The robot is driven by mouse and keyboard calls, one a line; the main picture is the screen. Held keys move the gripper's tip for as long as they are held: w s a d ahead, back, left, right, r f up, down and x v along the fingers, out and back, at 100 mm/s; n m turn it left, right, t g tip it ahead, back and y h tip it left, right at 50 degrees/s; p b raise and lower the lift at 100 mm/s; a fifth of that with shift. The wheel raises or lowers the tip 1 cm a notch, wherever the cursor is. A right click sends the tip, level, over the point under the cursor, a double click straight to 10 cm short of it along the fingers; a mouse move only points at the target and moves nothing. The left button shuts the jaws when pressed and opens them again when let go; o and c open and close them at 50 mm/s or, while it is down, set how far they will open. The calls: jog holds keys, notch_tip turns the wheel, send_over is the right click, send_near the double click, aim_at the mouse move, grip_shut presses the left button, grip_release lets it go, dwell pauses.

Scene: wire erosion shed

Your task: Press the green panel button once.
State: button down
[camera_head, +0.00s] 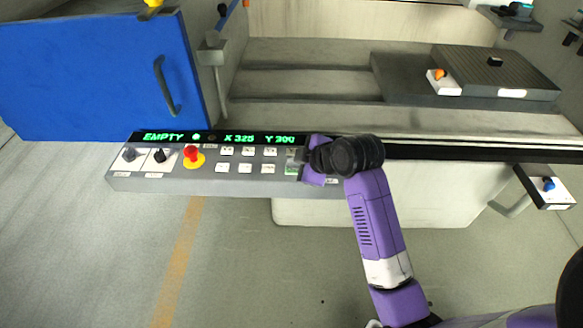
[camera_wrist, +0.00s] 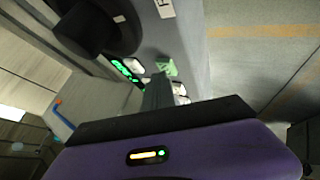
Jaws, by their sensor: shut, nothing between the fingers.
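The green button (camera_head: 291,170) is at the right end of the rows of white buttons on the grey control panel (camera_head: 235,186), partly hidden by my gripper. In the wrist view the green button (camera_wrist: 167,67) shows as a bright green square just beyond the fingertips. My gripper (camera_head: 298,157) is over the right part of the panel, beside the green button. Its fingers are shut and empty, and they also show in the wrist view (camera_wrist: 159,88). I cannot tell whether the fingertips touch the panel or the button.
The panel carries a red knob on a yellow base (camera_head: 193,156), two black knobs at the left, and a green-lettered display (camera_head: 220,137) reading EMPTY, X 325, Y 300. A blue door (camera_head: 90,75) stands at the left. A machine bed with a dark plate (camera_head: 497,72) lies behind.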

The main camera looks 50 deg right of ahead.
aim_at(294, 171)
jog(key=shift+r+p, duration=0.8)
jog(key=shift+p, duration=0.05)
notch_tip(294, 171, up, 5)
jog(key=p, duration=0.5)
dwell(0.8)
